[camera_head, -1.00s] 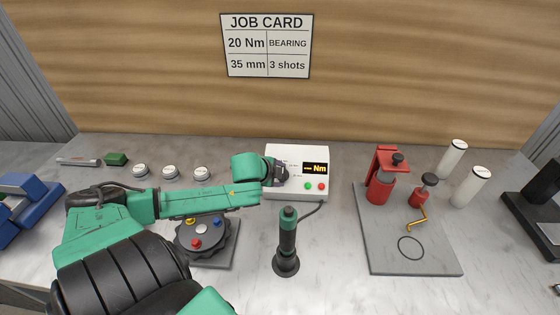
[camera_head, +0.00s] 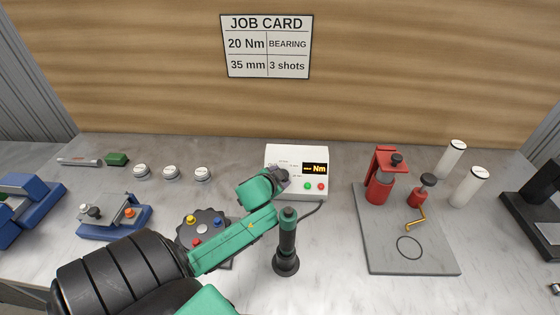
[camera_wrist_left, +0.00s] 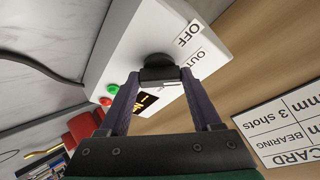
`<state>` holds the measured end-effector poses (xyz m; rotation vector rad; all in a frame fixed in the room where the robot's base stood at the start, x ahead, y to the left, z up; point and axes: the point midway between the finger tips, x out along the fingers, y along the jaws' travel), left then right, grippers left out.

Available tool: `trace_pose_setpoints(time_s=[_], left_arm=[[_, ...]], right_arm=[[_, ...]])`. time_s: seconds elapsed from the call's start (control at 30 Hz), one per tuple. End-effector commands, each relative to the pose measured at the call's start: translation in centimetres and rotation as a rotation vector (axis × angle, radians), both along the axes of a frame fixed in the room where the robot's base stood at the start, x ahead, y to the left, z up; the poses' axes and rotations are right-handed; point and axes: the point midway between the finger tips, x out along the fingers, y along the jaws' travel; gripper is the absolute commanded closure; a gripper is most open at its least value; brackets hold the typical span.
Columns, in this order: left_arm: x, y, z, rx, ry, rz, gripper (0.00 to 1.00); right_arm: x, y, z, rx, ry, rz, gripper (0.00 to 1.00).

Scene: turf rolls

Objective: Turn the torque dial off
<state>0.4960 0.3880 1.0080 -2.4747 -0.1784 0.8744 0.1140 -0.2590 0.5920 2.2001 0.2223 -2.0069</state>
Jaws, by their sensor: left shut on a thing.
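The torque controller (camera_head: 297,156) is a white box with a lit "-- Nm" display, a red button and a green button, standing at the back middle of the bench. Its dark dial (camera_wrist_left: 157,60) shows in the left wrist view, beside an "OFF" label (camera_wrist_left: 189,34) and another partly hidden label. My left gripper (camera_wrist_left: 160,75) is shut on the dial, one finger on each side of it. In the head view my left gripper (camera_head: 281,180) is at the left of the box face and covers most of the dial. The dial's pointer cannot be made out. My right gripper is not in view.
A black and green driver (camera_head: 287,240) stands upright in front of the box, close to my left forearm. A round indexing fixture (camera_head: 205,223) sits left of it, partly behind the arm. A grey board (camera_head: 385,250) with red tools lies to the right. Several white-capped pots stand at the back left.

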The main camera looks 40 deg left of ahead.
Motion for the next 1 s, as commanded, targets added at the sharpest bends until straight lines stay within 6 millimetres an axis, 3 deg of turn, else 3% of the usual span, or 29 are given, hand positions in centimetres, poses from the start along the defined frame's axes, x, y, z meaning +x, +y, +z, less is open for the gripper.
trace_pose_setpoints(time_s=[0.57,0.6,0.67,1.0], left_arm=[[-0.1,-0.05,-0.21,-0.023,-0.011,0.031,0.91],[-0.11,-0.04,-0.21,-0.023,-0.011,0.031,0.27],[-0.1,-0.05,-0.21,-0.023,-0.011,0.031,0.05],[-0.16,-0.1,-0.02,-0.022,-0.014,0.029,0.05]], right_arm=[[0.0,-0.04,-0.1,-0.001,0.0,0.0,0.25],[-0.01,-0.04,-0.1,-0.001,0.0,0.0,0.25],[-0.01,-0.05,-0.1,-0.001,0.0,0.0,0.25],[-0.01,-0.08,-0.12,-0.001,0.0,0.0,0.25]])
